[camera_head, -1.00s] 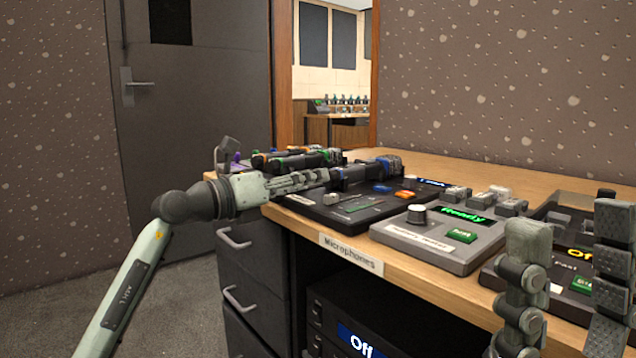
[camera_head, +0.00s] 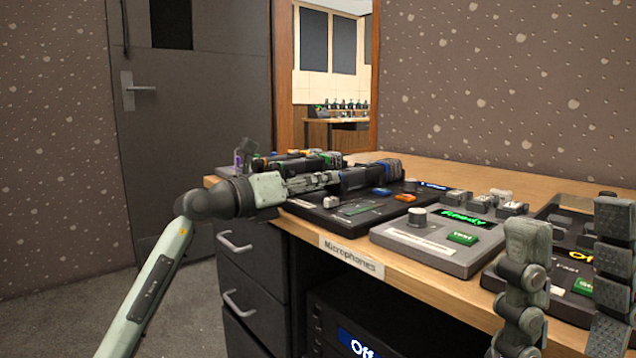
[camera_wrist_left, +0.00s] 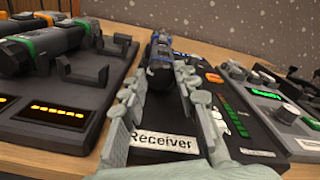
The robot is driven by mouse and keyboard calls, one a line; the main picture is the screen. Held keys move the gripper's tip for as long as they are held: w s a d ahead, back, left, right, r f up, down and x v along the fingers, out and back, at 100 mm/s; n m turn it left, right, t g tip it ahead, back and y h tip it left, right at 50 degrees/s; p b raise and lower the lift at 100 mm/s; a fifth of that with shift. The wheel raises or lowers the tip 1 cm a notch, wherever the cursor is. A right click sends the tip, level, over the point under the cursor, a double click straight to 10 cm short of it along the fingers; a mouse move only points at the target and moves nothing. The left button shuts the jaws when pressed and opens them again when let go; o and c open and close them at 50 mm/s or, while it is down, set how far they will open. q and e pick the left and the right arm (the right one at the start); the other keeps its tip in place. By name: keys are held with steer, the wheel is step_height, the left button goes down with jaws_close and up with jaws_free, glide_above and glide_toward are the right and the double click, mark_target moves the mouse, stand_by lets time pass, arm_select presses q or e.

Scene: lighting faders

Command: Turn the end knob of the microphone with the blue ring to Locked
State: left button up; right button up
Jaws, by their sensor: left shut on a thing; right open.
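The microphone with the blue ring (camera_head: 370,176) lies over the black receiver unit (camera_head: 327,216) on the desk. Its dark body and blue band also show in the left wrist view (camera_wrist_left: 160,68). My left gripper (camera_head: 334,179) is shut on the near end of this microphone, its fingers on either side; it shows in the left wrist view (camera_wrist_left: 160,85) too. The marking on the end knob is hidden by the fingers. My right gripper (camera_head: 566,240) is open and empty at the right, in front of the desk.
Microphones with green and orange rings (camera_wrist_left: 40,45) lie on a rack left of the receiver. A grey unit (camera_head: 440,235) with a knob and a "Ready" display stands to the right. Another unit with an orange display (camera_head: 575,255) is behind my right gripper. The back of the desk is clear.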

arm_select(q)
steer(key=shift+m, duration=1.3)
steer(key=shift+s+d+m, duration=0.1)
steer(key=shift+s+m, duration=0.05)
steer(key=shift+m, duration=2.05)
steer(key=o, duration=1.2)
steer(key=v, duration=1.2)
steer(key=shift+r, duration=0.1)
